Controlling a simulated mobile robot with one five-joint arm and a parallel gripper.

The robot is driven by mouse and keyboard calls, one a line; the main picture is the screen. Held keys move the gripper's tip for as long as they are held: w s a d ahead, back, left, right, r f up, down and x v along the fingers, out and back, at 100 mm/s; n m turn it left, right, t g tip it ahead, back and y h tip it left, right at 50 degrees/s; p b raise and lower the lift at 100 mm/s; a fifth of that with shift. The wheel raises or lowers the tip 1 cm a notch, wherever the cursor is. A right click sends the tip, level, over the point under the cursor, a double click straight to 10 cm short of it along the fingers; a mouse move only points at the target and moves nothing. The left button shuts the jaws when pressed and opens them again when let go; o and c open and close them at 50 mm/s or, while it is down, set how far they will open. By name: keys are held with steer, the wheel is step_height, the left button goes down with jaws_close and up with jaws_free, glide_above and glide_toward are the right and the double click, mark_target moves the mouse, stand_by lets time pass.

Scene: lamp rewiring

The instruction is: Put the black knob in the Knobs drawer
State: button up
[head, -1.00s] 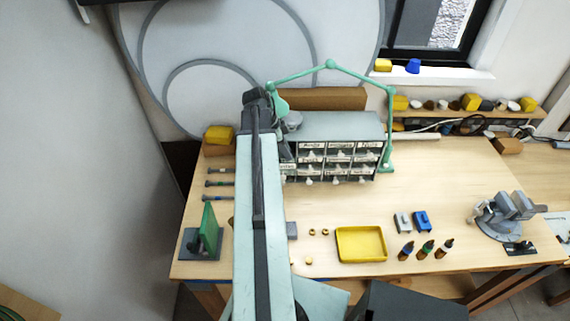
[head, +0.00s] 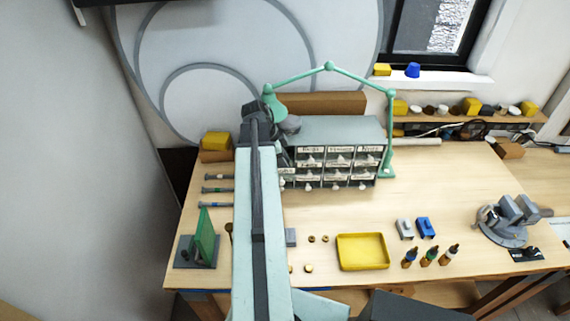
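The drawer cabinet (head: 345,128) stands at the back of the bench, with several small labelled drawers (head: 338,165) and white pulls. The labels are too blurred for me to make out which drawer says Knobs. My arm covers the cabinet's left side. My gripper (head: 282,158) is a dark shape at the arm's far end, by the cabinet's left front. Its fingers are not clear, and I cannot tell whether it is open or holds anything. I cannot make out the black knob; it may be hidden by my arm or gripper.
A green lamp (head: 330,67) arches over the cabinet. A yellow tray (head: 362,237), small brass parts (head: 308,268), a grey block (head: 291,237), bottles (head: 428,257) and a vise (head: 503,225) stand on the bench. Bare wood lies between cabinet and tray.

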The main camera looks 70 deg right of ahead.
steer(key=shift+r+p, duration=0.45)
steer(key=shift+r, duration=0.05)
steer(key=p+v, duration=1)
steer(key=v, duration=0.1)
steer(key=shift+r+p, duration=0.25)
steer(key=shift+p, duration=0.05)
steer(key=shift+w+f, duration=0.1)
steer(key=w+a+f+n+t, duration=0.1)
steer(key=w+a+n+t, duration=0.2)
steer(key=w+a+n, duration=1.95)
steer(key=a, duration=0.8)
steer(key=w+a+n+y, duration=0.1)
steer(key=w+a+n, duration=0.3)
steer(key=a, duration=0.9)
steer(key=w+a+n+t+y, duration=0.1)
steer(key=w+a+n, duration=0.3)
steer(key=a, duration=0.8)
steer(key=shift+w+a+f, duration=0.2)
steer(key=shift+w+f, duration=0.1)
steer(key=shift+f, duration=0.1)
